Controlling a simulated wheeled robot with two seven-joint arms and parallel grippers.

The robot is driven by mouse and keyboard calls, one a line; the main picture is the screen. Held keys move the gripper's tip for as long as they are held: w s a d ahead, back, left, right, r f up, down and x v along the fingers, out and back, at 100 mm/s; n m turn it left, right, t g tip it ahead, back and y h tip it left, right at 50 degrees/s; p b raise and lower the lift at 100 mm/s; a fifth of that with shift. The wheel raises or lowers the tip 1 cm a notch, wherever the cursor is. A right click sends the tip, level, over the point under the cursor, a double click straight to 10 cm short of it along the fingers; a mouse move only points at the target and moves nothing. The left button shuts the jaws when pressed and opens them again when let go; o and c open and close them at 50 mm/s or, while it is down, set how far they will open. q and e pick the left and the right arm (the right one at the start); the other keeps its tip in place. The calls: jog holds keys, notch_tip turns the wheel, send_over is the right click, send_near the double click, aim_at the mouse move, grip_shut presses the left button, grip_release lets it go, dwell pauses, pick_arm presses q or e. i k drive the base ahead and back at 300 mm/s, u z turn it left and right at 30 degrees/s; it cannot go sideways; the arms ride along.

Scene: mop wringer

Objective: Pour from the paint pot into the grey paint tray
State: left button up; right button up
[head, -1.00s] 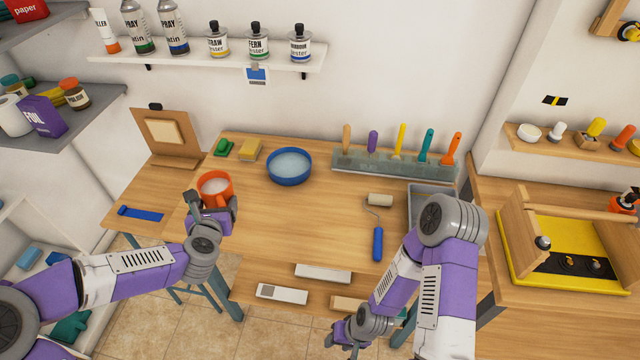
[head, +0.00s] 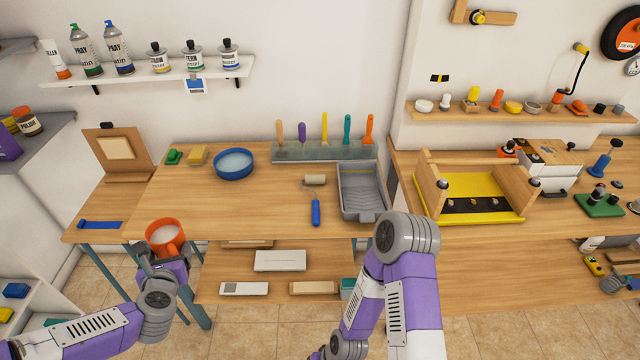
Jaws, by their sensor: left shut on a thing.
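The orange paint pot (head: 176,236) with pale paint inside is upright in my left gripper (head: 165,262), at the front left edge of the table. The gripper is shut on it; its fingertips are partly hidden by the pot. The grey paint tray (head: 361,192) lies on the right part of the table, fully visible and apart from the pot. My right arm comes up in front of the table, below the tray. Its gripper is out of view at the bottom edge.
A blue bowl (head: 234,164) and a blue-handled roller (head: 315,211) lie between pot and tray. A tool rack (head: 330,151) stands behind. The front middle of the table (head: 250,210) is clear. A yellow-based wooden box (head: 475,185) stands at the right.

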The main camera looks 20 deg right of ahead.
aim_at(363, 197)
jog(key=k, duration=0.55)
jog(key=z, duration=0.5)
jog(key=i, duration=0.55)
jog(key=z, duration=0.75)
jog(key=i, duration=1.05)
jog(key=u, duration=0.1)
